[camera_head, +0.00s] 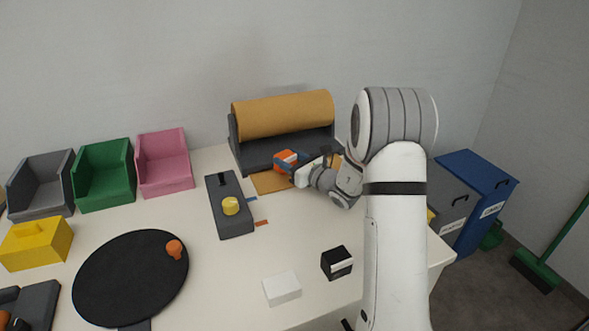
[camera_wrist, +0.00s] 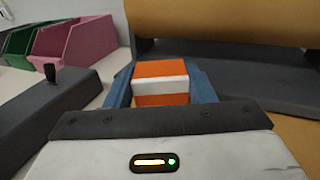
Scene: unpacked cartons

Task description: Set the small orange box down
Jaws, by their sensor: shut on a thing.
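The small orange box (camera_wrist: 161,70) has a white band across it. My gripper (camera_wrist: 161,88) is shut on it, with a blue finger on each side of the box in the wrist view. In the head view the orange box (camera_head: 285,157) is at the tip of my gripper (camera_head: 291,163), in front of the dark roll holder and close to a flat brown sheet (camera_head: 268,182). I cannot tell whether the underside of the box touches anything.
A dark holder (camera_head: 285,158) with a brown paper roll (camera_head: 284,115) stands behind my gripper. A black box (camera_head: 337,263) and a white box (camera_head: 282,288) stand at the front.

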